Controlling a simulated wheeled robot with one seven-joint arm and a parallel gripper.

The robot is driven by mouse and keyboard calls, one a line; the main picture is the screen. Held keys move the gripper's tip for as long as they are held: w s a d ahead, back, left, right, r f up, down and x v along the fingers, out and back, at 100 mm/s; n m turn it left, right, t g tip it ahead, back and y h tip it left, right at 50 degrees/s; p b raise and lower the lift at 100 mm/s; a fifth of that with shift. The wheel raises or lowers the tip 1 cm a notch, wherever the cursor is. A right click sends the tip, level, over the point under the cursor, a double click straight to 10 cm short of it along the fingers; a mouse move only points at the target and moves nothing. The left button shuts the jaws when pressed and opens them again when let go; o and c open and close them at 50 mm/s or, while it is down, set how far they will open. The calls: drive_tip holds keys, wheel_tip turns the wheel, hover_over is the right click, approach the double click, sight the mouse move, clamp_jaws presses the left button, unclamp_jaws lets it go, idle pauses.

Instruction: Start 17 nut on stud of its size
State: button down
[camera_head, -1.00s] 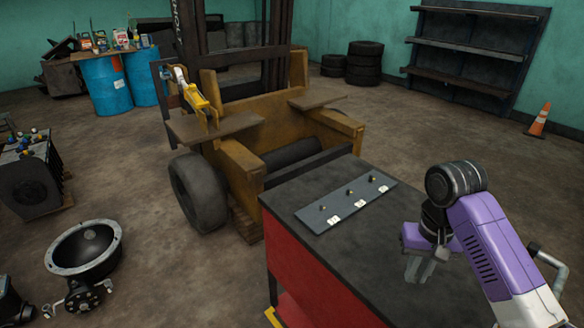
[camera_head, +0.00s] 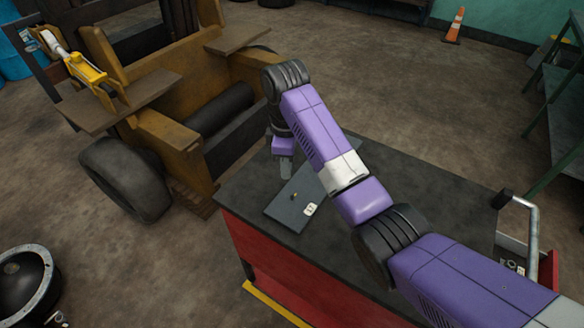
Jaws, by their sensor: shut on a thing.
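A flat grey plate (camera_head: 287,213) lies on the dark top of the red cart. One stud (camera_head: 293,197) stands up near its left end, with a white label (camera_head: 310,209) beside it. The rest of the plate, with its other studs and labels, is hidden behind my purple arm. I cannot tell whether the gripper touches a stud.
The red cart (camera_head: 300,268) has a handle (camera_head: 530,225) at its right. The yellow forklift (camera_head: 165,135) with its wheel (camera_head: 125,180) stands close behind and left. The cart top (camera_head: 245,190) is bare around the plate's left end.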

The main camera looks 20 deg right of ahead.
drive_tip(key=n, duration=0.2)
drive_tip(key=s+f+n+p, duration=0.1)
drive_tip(key=n, duration=0.1)
drive_tip(key=d+f+n+p, duration=0.1)
drive_tip(key=n, duration=0.1)
drive_tip(key=shift+s, duration=0.35)
drive_tip(key=shift+n, duration=0.3)
drive_tip(key=shift+f, duration=2.05)
drive_tip(key=shift+d, duration=0.15)
drive_tip(key=shift+f+b, duration=0.45)
drive_tip(key=shift+f, duration=0.55)
